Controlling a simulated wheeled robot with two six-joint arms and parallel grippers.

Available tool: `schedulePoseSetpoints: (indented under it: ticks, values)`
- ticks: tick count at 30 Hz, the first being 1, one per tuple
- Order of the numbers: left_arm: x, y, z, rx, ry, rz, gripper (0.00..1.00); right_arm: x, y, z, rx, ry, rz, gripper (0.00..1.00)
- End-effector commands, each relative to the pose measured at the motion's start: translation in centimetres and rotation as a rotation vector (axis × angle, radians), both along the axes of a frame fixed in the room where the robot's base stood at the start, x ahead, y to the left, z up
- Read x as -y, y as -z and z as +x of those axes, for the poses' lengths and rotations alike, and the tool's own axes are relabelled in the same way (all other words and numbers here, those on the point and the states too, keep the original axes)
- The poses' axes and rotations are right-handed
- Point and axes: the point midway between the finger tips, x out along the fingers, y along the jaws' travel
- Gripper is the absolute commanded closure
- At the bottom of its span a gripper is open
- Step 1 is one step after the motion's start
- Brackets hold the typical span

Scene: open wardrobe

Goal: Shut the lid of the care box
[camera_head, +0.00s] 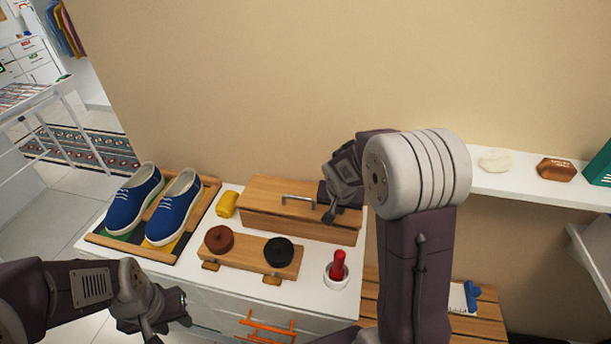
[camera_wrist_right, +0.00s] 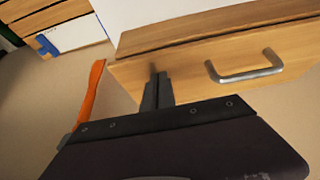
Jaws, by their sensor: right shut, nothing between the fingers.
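The care box (camera_head: 290,228) is a long wooden box on the white cabinet top, against the wall. Its lid (camera_head: 262,190), with a metal bar handle (camera_head: 298,200), looks flat and down on the box. In the right wrist view the lid (camera_wrist_right: 200,85) and handle (camera_wrist_right: 245,72) show close up. My right gripper (camera_head: 329,214) is shut and empty at the lid's right part, right of the handle. Its fingertips (camera_wrist_right: 157,85) are at or just above the wood; contact is unclear. My left gripper (camera_head: 165,325) is low in front of the cabinet, away from the box; its fingers are unclear.
Blue shoes (camera_head: 174,209) stand on a tray at left. A yellow roll (camera_head: 227,204), a wooden block with brown and black round pieces (camera_head: 279,251) and a red-handled item in a white cup (camera_head: 338,266) stand near the box. A white shelf (camera_head: 520,184) is at right.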

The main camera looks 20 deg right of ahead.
Motion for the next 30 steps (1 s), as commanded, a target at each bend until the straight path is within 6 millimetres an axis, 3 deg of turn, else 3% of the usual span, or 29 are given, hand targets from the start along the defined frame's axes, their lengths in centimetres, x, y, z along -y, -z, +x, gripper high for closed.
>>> schedulePoseSetpoints:
  ticks: [11, 22, 30]
  values:
    - [0.0, 0.3, 0.0, 0.0, 0.0, 0.0, 0.64, -0.1, 0.2, -0.1, 0.0, 0.0, 0.0, 1.0]
    - [0.0, 2.1, 0.0, 0.0, 0.0, 0.0, 0.64, -0.2, 1.7, -0.3, 0.001, 0.0, 0.0, 1.0]
    - [0.0, 2.0, 0.0, 0.0, 0.0, 0.0, 0.64, -0.3, 1.6, -0.4, -0.001, 0.0, 0.001, 1.0]
